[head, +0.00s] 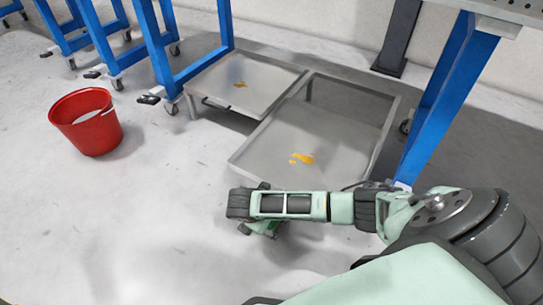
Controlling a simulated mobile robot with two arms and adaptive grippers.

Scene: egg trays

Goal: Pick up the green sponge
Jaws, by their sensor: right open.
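My right arm reaches in from the right, and my right gripper (262,230) points down over the floor in front of the metal trays. Its jaws are open, though the wrist above them hides much of them. A small green patch (265,227) shows at the gripper, below the wrist. It may be part of the green sponge, but I cannot tell it from the gripper's own parts. No sponge shows clearly anywhere else. My left gripper is not in view.
Two low metal trays stand behind my right gripper, the nearer one (250,158) and the farther one (215,78), both with yellow-orange spills. A red bucket (85,125) stands at the left. Blue wheeled frames (160,60) line the back.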

